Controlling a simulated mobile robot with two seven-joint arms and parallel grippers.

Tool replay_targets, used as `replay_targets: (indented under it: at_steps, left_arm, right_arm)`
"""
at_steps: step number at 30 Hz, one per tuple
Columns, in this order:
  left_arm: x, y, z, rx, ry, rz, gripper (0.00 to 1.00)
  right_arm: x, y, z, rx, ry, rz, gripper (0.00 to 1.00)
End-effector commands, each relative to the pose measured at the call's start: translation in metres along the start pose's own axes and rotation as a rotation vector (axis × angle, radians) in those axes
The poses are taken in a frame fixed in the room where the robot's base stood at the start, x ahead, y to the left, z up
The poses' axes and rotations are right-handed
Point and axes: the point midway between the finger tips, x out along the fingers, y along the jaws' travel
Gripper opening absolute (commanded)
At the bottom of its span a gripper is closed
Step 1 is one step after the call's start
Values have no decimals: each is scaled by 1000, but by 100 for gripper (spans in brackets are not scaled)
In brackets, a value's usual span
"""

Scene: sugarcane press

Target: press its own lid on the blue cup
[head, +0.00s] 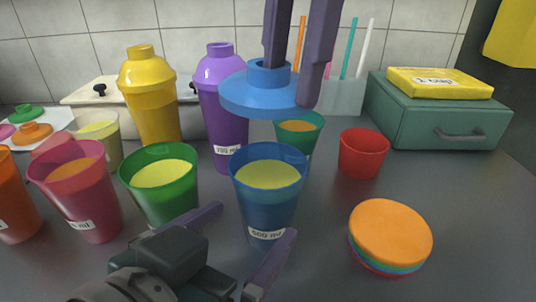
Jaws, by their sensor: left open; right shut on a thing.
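The blue cup (267,208) stands upright on the counter, holds yellow-green liquid and has a "600 ml" label. My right gripper (289,66) comes down from the top and is shut on the knob of the blue lid (262,92). The lid hangs above the blue cup, apart from its rim, roughly level. My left gripper (241,242) is low at the front, its open fingers near the lower part of the blue cup, one on the left and one in front to the right. I cannot tell whether they touch the cup.
A green cup (161,205) and a pink cup (87,207) stand to the left. A purple shaker (219,125) and yellow shaker (150,105) stand behind. Orange-topped stacked discs (390,235) and a red cup (362,155) are right. A green box (435,118) is at back right.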

Motion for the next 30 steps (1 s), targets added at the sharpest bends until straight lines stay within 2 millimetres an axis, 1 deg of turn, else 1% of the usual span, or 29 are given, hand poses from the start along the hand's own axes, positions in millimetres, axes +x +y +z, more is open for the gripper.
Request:
replay_targets:
  at_steps: [1,3,6,9,14,22,23,30]
  left_arm:
    - [10,0,0,0,0,0,100]
    - [23,0,-1,-1,0,0,100]
    - [36,0,0,0,0,0,100]
    - [46,0,0,0,0,0,100]
    - [53,0,0,0,-1,0,100]
    - [54,0,0,0,-1,0,100]
    - [54,0,0,0,-1,0,99]
    - [53,0,0,0,-1,0,72]
  right_arm:
    - [0,0,0,0,0,0,0]
    - [0,0,0,0,0,0,0]
    - [0,0,0,0,0,0,0]
    - [0,0,0,0,0,0,0]
    - [0,0,0,0,0,0,0]
    - [0,0,0,0,0,0,0]
    - [0,0,0,0,0,0,0]
    - [0,0,0,0,0,0,0]
